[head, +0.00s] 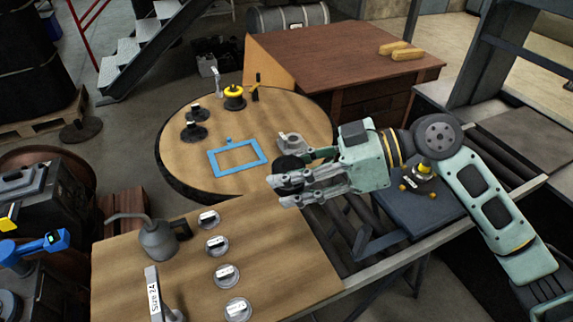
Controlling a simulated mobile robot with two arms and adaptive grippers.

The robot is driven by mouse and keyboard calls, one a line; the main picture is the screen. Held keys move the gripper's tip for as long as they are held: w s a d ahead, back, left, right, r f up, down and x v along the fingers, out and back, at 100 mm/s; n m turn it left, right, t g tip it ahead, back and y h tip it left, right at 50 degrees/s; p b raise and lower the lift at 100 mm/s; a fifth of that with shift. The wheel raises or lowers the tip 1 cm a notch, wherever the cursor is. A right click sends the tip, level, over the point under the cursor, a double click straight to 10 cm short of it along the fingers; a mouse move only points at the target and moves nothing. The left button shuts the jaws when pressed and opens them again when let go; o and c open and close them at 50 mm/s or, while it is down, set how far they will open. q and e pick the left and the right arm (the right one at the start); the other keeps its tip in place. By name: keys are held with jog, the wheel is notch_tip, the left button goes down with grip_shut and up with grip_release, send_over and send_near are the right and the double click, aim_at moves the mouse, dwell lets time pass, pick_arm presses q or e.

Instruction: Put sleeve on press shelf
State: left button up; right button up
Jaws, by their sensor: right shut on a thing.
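My right gripper (296,172) reaches in from the right over the near right edge of the round table. It is shut on a dark round piece (287,163), which looks like the sleeve; the fingers hide much of it. A grey metal part (291,141) shows just above it, and I cannot tell whether it is joined to the held piece or lies on the table. A dark blue-grey plate (400,212), which may be the press shelf, lies below and right of the gripper, partly behind my arm. My left gripper is out of view.
The round table (185,155) holds a blue frame (238,158), dark stands and a yellow-topped part (234,93). The near wooden table (285,262) carries an oil can (157,238) and several labelled discs (217,244). A roller track (330,232) runs beside it.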

aim_at(300, 190)
jog(key=f+n+g, duration=0.1)
jog(key=n+g, duration=0.1)
jog(key=d+f+n+g+h, duration=0.1)
jog(key=n+g, duration=0.1)
jog(key=s+f+n+g, duration=0.1)
jog(key=n+g, duration=0.1)
jog(key=shift+d+f+g+h, duration=0.2)
jog(key=shift+d+g+h, duration=0.1)
jog(key=shift+g, duration=0.1)
jog(key=shift+s+d+f+n+g+h, duration=0.15)
jog(key=shift+d+f+n+g+h, duration=0.1)
jog(key=shift+f+n+g+h, duration=0.35)
jog(key=shift+s+d+f+n+g+h, duration=0.2)
jog(key=shift+n+g+h, duration=0.25)
jog(key=shift+n+g, duration=0.4)
jog(key=shift+s+d+f+n+g+h, duration=0.1)
jog(key=shift+d+f+n+g+h, duration=0.15)
jog(key=shift+f+n+g+h, duration=0.45)
jog(key=shift+r, duration=0.15)
